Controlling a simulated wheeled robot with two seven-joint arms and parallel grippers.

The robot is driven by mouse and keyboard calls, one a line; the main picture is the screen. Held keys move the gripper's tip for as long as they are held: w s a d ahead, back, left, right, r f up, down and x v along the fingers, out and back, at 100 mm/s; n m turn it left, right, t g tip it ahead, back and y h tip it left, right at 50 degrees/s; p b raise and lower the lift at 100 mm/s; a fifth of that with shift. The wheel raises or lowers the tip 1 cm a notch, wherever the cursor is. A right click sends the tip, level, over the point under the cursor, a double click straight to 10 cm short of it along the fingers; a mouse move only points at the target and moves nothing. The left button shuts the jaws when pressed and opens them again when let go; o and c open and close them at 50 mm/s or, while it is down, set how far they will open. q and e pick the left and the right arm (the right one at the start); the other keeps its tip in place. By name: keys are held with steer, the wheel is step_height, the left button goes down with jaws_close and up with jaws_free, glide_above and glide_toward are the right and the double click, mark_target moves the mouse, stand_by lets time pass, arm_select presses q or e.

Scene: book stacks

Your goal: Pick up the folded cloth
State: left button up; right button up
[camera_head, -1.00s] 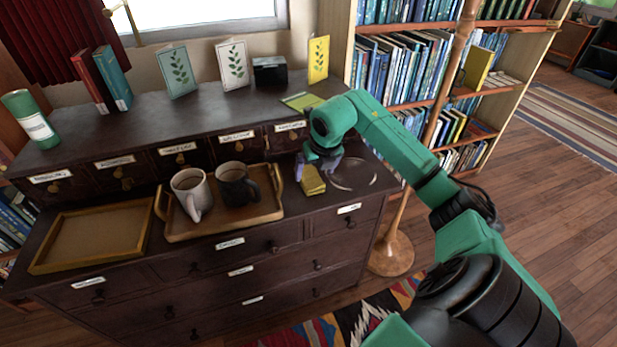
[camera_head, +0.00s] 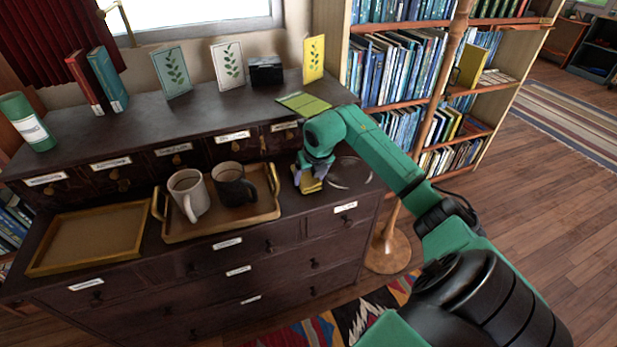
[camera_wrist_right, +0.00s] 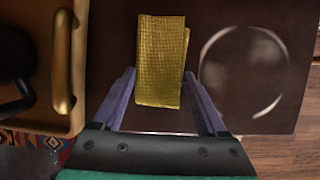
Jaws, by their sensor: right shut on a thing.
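The folded cloth (camera_head: 311,187) is mustard yellow with a fine woven texture. It lies on the lower ledge of the dark cabinet, right of the tray with the mugs. In the right wrist view the cloth (camera_wrist_right: 160,60) lies flat between the two purple-grey fingers. My right gripper (camera_head: 311,178) reaches down over it, shut on the cloth, and it also shows in the right wrist view (camera_wrist_right: 160,74). The gripper partly hides the cloth in the head view. My left gripper is not in view.
A wooden tray (camera_head: 232,229) holds a white mug (camera_head: 187,190) and a dark mug (camera_head: 229,182) just left of the cloth. A pale ring mark (camera_wrist_right: 243,72) lies right of it. An empty wooden tray (camera_head: 90,238) is at far left. Books and cards stand on the upper shelf.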

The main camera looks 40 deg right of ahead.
mark_target(309, 177)
step_height(309, 177, up, 20)
steer(key=p, duration=0.2)
steer(key=shift+f, duration=0.2)
